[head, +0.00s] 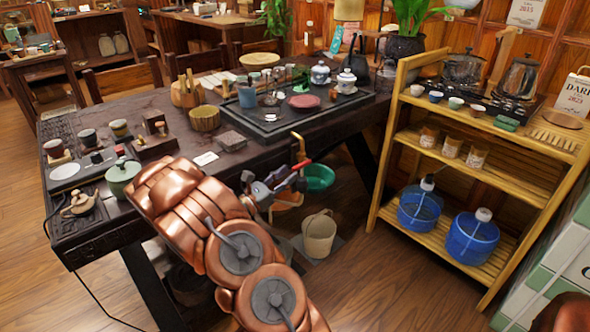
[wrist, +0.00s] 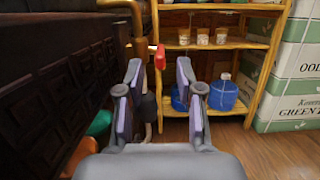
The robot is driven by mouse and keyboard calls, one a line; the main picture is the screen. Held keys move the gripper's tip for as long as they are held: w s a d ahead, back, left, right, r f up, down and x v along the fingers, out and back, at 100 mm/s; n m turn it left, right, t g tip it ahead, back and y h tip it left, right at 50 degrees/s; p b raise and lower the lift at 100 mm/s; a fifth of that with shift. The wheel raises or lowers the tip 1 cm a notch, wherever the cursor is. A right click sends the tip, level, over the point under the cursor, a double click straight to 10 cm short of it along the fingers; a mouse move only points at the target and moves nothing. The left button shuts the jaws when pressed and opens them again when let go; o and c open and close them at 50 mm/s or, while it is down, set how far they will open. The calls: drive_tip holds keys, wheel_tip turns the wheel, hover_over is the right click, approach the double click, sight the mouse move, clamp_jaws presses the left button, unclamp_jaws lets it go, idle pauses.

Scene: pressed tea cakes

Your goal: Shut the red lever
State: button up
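The red lever (wrist: 160,57) sits on a brass tap (wrist: 138,18) at the side of the dark carved table. In the wrist view it shows between and just above my two fingertips. My gripper (wrist: 158,72) is open and empty, with a wide gap between its fingers. In the head view the brass tap (head: 298,146) stands at the table's edge, and the red lever (head: 303,166) shows by my gripper (head: 285,183). My fingers partly cover that area there. I cannot tell whether a finger touches the lever.
A green basin (head: 320,178) and a beige bucket (head: 319,234) are below the tap. A wooden shelf (head: 470,158) with blue water jugs (head: 470,238) stands to the right. The dark table (head: 232,135), crowded with tea ware, is on the left. Stacked cartons (wrist: 296,75) stand far right.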

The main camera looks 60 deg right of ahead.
drive_tip(key=v, duration=0.7)
idle(0.5)
drive_tip(key=s+a+r+m+g+y+p, duration=0.2)
drive_tip(key=s+a+r+m+y+p, duration=0.35)
drive_tip(key=s+r, duration=0.3)
drive_tip(key=s+a+r+m+g+y+p, duration=0.2)
drive_tip(key=s+a+r+m+y+p, duration=0.3)
drive_tip(key=s+r+p, duration=0.4)
drive_tip(key=s+a+r+m+t+y+p, duration=0.2)
drive_tip(key=a+r, duration=0.5)
drive_tip(key=a, duration=0.6)
drive_tip(key=s+a+r+m+t+y+p, duration=0.2)
drive_tip(key=a+r+t+y+p, duration=0.3)
drive_tip(key=a, duration=0.9)
drive_tip(key=s+r+y+p, duration=0.1)
drive_tip(key=r+y+p, duration=0.1)
drive_tip(key=p, duration=0.2)
drive_tip(key=shift+t+p, duration=0.3)
drive_tip(key=shift+y, duration=0.25)
